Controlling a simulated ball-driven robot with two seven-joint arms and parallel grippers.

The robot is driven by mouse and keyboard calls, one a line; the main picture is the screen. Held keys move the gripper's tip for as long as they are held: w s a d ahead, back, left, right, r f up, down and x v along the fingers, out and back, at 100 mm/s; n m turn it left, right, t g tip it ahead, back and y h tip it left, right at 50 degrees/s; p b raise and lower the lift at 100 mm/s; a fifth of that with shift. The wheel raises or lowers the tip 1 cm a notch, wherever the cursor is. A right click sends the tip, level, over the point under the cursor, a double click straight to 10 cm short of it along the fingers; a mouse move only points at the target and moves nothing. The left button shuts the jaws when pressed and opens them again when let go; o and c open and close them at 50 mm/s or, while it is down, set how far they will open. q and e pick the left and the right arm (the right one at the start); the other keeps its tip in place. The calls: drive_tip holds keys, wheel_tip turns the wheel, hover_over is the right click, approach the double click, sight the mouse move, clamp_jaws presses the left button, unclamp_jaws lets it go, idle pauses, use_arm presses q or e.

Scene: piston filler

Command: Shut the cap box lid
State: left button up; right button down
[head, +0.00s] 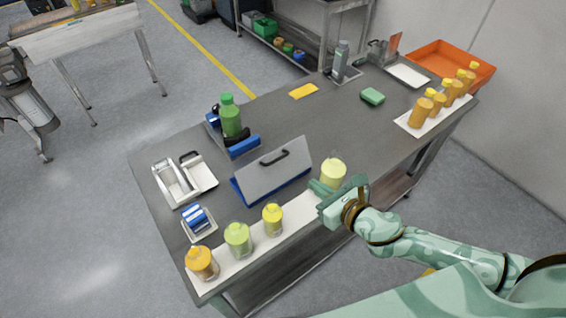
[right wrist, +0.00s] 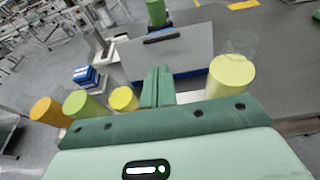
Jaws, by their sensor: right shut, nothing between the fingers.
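The cap box is blue (head: 250,196), with a flat grey lid (head: 272,168) that carries a dark handle. The lid slopes, and blue shows along its near edge; I cannot tell how far it stands open. In the right wrist view the lid (right wrist: 165,55) lies just beyond my fingertips, with blue under its edge. My right gripper (head: 320,188) is shut and empty, at the near right of the box and beside a pale yellow bottle (head: 333,173). Its closed fingers (right wrist: 157,85) point toward the lid; contact cannot be told. My left gripper is not in view.
A row of bottles, including a yellow one (head: 272,219) and an orange one (head: 202,263), stands on a white strip along the near edge. A green bottle (head: 230,116) stands behind the box. The table's middle right is clear around a green block (head: 372,96).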

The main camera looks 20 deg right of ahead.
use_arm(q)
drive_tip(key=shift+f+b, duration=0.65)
use_arm(e)
drive_tip(key=x, duration=1.3)
drive_tip(key=shift+w+f, duration=0.25)
drive_tip(key=shift+w, duration=0.1)
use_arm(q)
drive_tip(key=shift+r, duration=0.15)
use_arm(e)
drive_tip(key=shift+r, duration=0.1)
